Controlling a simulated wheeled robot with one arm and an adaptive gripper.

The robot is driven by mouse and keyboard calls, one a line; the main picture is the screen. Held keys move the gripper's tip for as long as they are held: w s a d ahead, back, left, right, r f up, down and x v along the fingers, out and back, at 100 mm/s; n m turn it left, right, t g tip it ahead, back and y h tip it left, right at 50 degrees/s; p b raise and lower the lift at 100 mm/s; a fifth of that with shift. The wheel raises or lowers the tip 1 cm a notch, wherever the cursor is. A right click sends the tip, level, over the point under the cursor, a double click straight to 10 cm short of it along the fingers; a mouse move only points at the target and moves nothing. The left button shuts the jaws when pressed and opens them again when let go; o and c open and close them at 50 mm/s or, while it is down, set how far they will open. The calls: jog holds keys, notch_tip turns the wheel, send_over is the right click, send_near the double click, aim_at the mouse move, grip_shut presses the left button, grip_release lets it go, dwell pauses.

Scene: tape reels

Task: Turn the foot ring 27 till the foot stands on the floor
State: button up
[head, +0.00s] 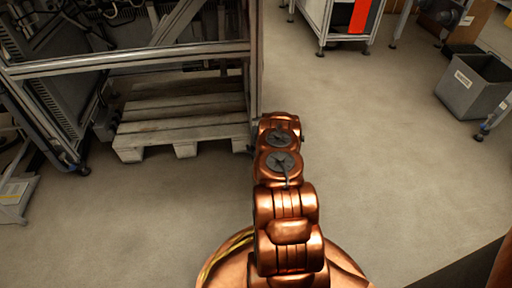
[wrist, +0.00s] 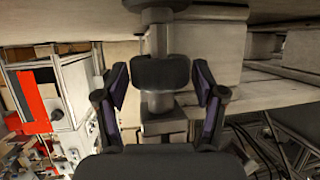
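In the wrist view a dark ring (wrist: 161,71) sits on a pale metal stem (wrist: 157,42). I take it for foot ring 27; no number is readable. A dark foot (wrist: 155,4) is at the stem's end, cut by the top edge, where the picture looks upside down. Whether it touches the floor cannot be told. My gripper (wrist: 160,88) is open, its purple-padded fingers on either side of the ring, with narrow gaps. In the head view my copper arm reaches the lower end of the machine's post (head: 256,60) and hides the ring and gripper.
A wooden pallet (head: 180,118) lies under the machine frame (head: 130,60), left of my arm. A grey bin (head: 470,86) stands at the right, and a cabinet with a red panel (head: 358,16) at the back. The floor (head: 400,180) to the right of my arm is clear.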

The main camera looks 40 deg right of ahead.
jog(key=shift+o, duration=0.5)
jog(key=shift+s+a+r, duration=0.15)
jog(key=shift+s+r, duration=0.1)
jog(key=shift+s, duration=0.15)
jog(key=v, duration=1.1)
jog(key=shift+a+f, duration=0.1)
jog(key=shift+a, duration=0.05)
